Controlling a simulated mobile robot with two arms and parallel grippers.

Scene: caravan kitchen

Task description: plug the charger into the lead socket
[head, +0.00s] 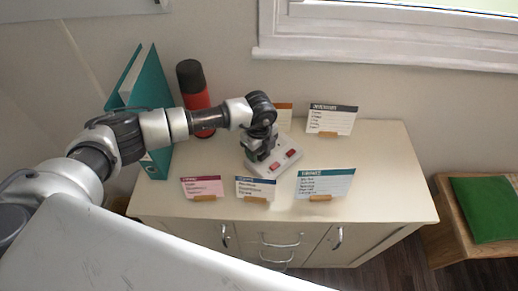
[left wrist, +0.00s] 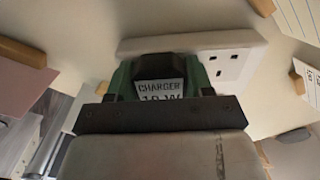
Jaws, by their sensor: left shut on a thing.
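The charger (left wrist: 160,68) is a dark block with a white label reading "CHARGER 10 W" in the left wrist view. My left gripper (head: 257,148) is shut on it, over the far-left part of the lead socket in the head view. The lead socket (head: 287,162) is a white block with two red switches, lying on the cabinet top. In the left wrist view the socket (left wrist: 237,66) shows one bare outlet to the right of the charger. The charger hides the part behind it, so I cannot tell whether its pins are in. My right gripper is not in view.
Small cards in wooden holders stand around the socket, such as a pink one (head: 202,187), a blue one (head: 256,188) and a teal one (head: 324,183). A red flask with a black top (head: 194,88) and a teal binder (head: 150,90) stand behind my left arm. The cabinet top's right side (head: 390,180) is clear.

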